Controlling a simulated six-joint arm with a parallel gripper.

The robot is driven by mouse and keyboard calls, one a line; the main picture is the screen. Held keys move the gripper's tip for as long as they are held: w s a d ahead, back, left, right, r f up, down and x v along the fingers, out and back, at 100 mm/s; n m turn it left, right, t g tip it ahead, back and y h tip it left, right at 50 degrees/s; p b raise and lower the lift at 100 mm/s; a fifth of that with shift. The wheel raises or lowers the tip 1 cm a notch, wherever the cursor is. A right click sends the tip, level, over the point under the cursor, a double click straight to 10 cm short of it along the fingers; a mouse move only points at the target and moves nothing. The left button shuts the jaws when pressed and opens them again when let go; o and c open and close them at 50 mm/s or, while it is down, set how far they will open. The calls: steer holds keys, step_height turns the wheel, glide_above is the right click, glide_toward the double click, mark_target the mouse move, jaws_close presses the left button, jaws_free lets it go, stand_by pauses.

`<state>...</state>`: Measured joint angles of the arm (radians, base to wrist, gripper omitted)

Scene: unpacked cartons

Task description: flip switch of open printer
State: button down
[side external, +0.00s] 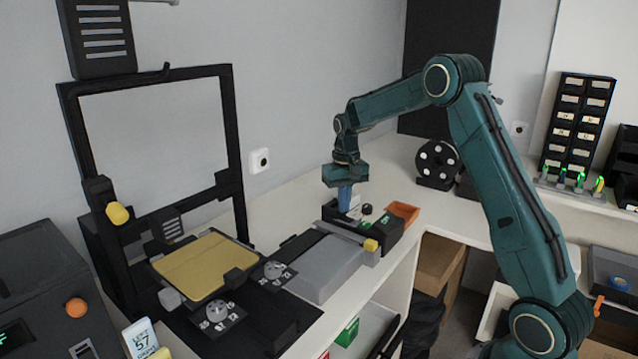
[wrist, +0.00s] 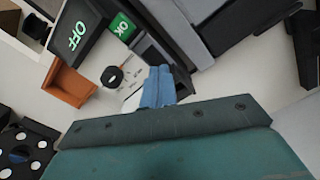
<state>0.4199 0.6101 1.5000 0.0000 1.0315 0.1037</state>
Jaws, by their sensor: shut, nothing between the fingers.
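The open printer (side external: 235,140) is a black open frame at the left with a yellow bed (side external: 205,268). A dark box (side external: 392,232) with a green patch stands right of it. In the wrist view, a dark panel reading OFF (wrist: 75,38) and a green OK label (wrist: 122,28) lie ahead of my gripper. My gripper (side external: 345,203) points down over the box's back edge. Its blue fingers (wrist: 158,82) are shut and empty. I cannot clearly pick out the switch; it may be hidden by the fingers or too small to tell.
An orange tray (side external: 404,212) sits just right of the box; it also shows in the wrist view (wrist: 68,86). A black round knob (wrist: 112,76) lies near the fingers. A grey block (side external: 328,266) stands before the box. A black spool (side external: 438,162) stands behind.

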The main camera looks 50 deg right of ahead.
mark_target(344, 216)
steer(key=shift+f, duration=1)
stand_by(1.1)
steer(key=shift+r, duration=3.55)
